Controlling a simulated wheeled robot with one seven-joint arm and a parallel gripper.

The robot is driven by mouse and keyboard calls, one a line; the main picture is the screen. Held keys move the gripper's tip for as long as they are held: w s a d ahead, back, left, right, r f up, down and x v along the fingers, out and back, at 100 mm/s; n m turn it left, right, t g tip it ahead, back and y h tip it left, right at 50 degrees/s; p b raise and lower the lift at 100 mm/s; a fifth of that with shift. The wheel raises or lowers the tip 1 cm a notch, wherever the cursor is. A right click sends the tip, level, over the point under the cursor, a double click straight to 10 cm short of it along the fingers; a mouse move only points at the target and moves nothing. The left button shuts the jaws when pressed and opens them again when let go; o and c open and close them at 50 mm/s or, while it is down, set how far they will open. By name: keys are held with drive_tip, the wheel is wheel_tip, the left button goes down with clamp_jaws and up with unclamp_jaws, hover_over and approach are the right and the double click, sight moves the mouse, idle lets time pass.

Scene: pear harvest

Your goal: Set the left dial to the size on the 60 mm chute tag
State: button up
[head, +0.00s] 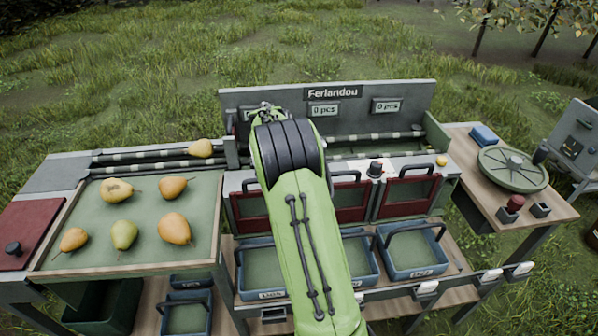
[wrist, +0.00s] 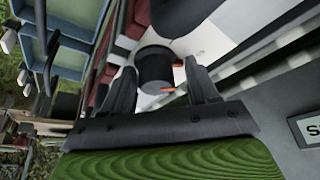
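A black dial (wrist: 154,66) with an orange pointer mark sits on a white plate in the wrist view. My gripper (wrist: 160,76) is open, with one finger on each side of the dial and visible gaps between. I cannot tell how far the fingers reach down around it. In the head view my green arm hides this dial and my gripper. Another black dial (head: 375,168) on a white plate stands right of my arm. The dial scale and the 60 mm chute tag cannot be read in these frames.
The sorting bench has red chute flaps (head: 407,194) above blue bins (head: 412,252). A back panel (head: 412,94) carries "0 pcs" displays. Pears lie on a green tray (head: 146,252) at left. A round green lid (head: 512,168) lies on the right table.

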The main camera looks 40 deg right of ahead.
drive_tip(key=shift+s+d+f, duration=0.1)
drive_tip(key=shift+s, duration=0.15)
